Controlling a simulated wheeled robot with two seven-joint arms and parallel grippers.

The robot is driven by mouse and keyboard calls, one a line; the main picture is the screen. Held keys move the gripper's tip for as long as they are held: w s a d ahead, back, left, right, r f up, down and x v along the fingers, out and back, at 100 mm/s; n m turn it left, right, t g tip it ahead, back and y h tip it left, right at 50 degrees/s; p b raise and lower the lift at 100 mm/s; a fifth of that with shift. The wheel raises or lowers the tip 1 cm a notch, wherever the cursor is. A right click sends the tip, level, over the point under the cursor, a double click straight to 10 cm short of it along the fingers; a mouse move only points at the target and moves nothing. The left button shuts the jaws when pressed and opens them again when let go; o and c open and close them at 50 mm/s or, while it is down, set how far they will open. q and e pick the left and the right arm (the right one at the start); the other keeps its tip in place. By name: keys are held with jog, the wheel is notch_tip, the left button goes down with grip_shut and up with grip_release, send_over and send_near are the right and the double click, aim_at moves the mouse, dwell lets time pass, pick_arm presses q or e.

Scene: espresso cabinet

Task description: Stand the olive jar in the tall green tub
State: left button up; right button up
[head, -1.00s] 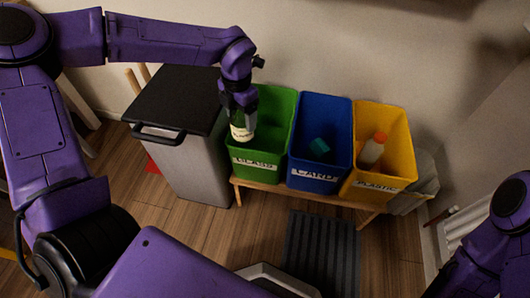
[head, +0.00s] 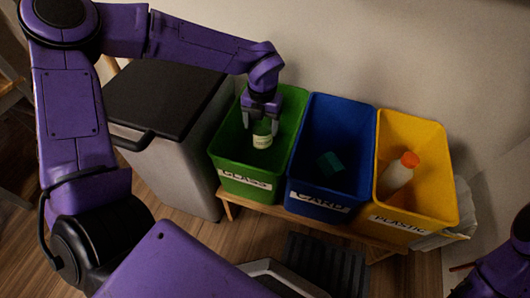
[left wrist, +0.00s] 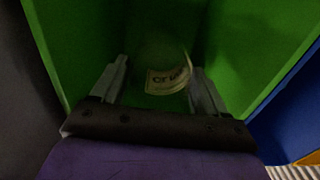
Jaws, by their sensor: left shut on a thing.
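The olive jar (head: 262,134) is a green jar with a pale label. It is inside the tall green tub (head: 238,172), whose front label reads GLASS. My left gripper (head: 262,118) reaches down into the tub and is shut on the upper part of the jar. In the left wrist view the jar (left wrist: 168,75) is between the two fingers (left wrist: 160,85), with green tub walls (left wrist: 75,35) around it. The jar looks about upright. I cannot tell whether its base touches the tub floor. My right gripper is out of view.
A yellow tub (head: 400,225) holds a white bottle with an orange cap (head: 400,171). They share a low wooden stand (head: 285,218). A grey bin with a dark lid (head: 165,105) is on the left.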

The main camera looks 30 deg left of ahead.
aim_at(262, 142)
pick_arm(q)
notch_tip(262, 142, down, 8)
jog(key=b, duration=0.4)
jog(key=shift+w+d+f, duration=0.1)
jog(key=shift+f, duration=0.1)
notch_tip(262, 142, down, 2)
jog(key=shift+b, duration=0.45)
jog(key=o, duration=1.2)
jog(key=shift+f, duration=0.1)
jog(key=shift+c, duration=0.2)
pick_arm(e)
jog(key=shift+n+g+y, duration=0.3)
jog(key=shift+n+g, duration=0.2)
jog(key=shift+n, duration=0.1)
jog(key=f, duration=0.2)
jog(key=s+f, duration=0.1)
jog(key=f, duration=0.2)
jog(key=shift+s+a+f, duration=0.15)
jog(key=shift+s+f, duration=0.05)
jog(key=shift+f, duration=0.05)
